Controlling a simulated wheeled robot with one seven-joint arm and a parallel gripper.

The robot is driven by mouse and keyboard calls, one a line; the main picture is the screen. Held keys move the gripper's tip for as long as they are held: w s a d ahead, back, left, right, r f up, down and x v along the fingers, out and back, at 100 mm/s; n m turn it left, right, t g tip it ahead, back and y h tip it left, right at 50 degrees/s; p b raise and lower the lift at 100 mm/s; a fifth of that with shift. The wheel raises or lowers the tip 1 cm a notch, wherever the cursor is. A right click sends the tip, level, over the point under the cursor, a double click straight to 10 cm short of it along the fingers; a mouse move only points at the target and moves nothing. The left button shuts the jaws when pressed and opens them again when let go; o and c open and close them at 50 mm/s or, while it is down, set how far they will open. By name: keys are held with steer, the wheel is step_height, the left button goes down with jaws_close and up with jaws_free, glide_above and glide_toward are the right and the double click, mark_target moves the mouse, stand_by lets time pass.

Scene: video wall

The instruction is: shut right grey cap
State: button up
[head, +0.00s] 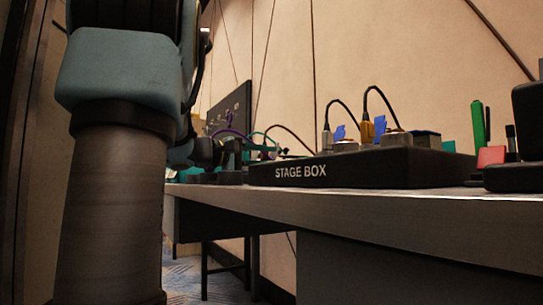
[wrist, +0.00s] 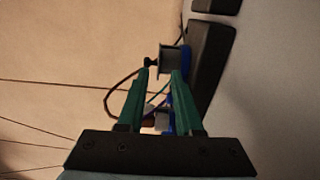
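The black stage box (head: 350,172) lies on the table, with two grey round caps or sockets on top: a right one (head: 396,138) and a left one (head: 346,146). An upright blue piece (head: 380,128) stands at the right one and another (head: 340,132) at the left one. Their hinges are too small to make out.
An orange plug (head: 367,132) and a grey plug (head: 327,139) with black cables stand behind the caps. A green pen (head: 478,125), a red block (head: 491,156) and a black object (head: 528,120) are at the right. The wall (head: 420,60) is close behind the table (head: 400,205).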

steer(key=p+v, duration=0.2)
steer(key=v, duration=0.6)
steer(key=shift+s+a+r+p, duration=0.15)
steer(key=shift+a+p, duration=0.15)
steer(key=shift+s+a, duration=0.15)
steer(key=shift+a, duration=0.05)
